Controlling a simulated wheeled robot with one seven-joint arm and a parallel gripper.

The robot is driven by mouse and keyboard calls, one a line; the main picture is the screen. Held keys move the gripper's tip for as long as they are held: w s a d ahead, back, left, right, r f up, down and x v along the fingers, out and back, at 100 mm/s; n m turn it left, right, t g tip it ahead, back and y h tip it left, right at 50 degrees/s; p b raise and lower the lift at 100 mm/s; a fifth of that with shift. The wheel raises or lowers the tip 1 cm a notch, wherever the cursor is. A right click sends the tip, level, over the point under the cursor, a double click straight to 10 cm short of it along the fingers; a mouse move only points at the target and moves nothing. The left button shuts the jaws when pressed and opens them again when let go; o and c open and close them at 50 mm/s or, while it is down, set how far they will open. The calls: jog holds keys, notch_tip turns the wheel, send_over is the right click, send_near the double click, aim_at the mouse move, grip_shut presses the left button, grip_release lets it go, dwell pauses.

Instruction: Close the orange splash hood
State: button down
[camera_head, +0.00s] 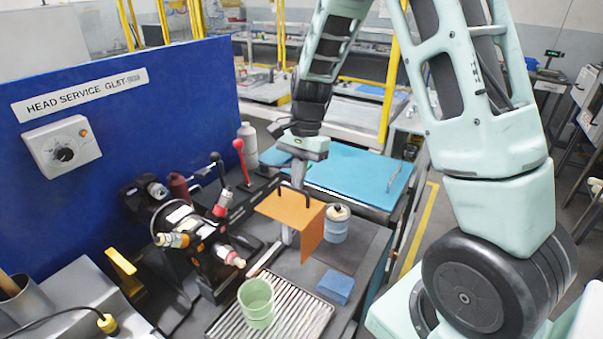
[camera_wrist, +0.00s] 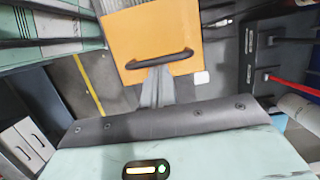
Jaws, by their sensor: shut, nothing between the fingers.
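The orange splash hood (camera_head: 290,211) stands over the bench, bent into a top panel and a panel that hangs down on its right side. A dark bar handle is on its top panel. In the wrist view the orange panel (camera_wrist: 150,32) fills the upper middle, with its dark handle (camera_wrist: 160,59) across the lower part. My gripper (camera_head: 299,172) points down just above the far edge of the hood, by the handle. In the wrist view its closed fingers (camera_wrist: 156,84) overlap the handle's lower edge. Whether they touch it I cannot tell.
A blue mat (camera_head: 350,175) lies behind.

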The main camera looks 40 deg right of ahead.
jog(key=s+a+p, duration=0.1)
jog(key=s+a, duration=0.4)
jog(key=a, duration=0.9)
jog(key=shift+s+a+p, duration=0.2)
jog(key=shift+a+p, duration=0.15)
jog(key=w+d+r+b, duration=0.2)
jog(key=d+r, duration=0.4)
jog(key=r, duration=0.3)
jog(key=shift+w+d, duration=0.2)
jog(key=s+a+f+n+b, duration=0.3)
jog(key=s+a+f+n, duration=0.1)
jog(key=s+n, duration=0.3)
jog(key=s+a+f+n+h+b, duration=0.1)
jog(key=s+a+f+n+b, duration=0.2)
jog(key=s+n, duration=0.4)
jog(key=s+a+f+n+t+h+b, duration=0.1)
jog(key=s+a+f+n+b, duration=0.2)
jog(key=s+a+f+n, duration=0.2)
jog(key=s+n, duration=0.2)
jog(key=shift+a+n, duration=0.25)
jog(key=shift+n, duration=0.15)
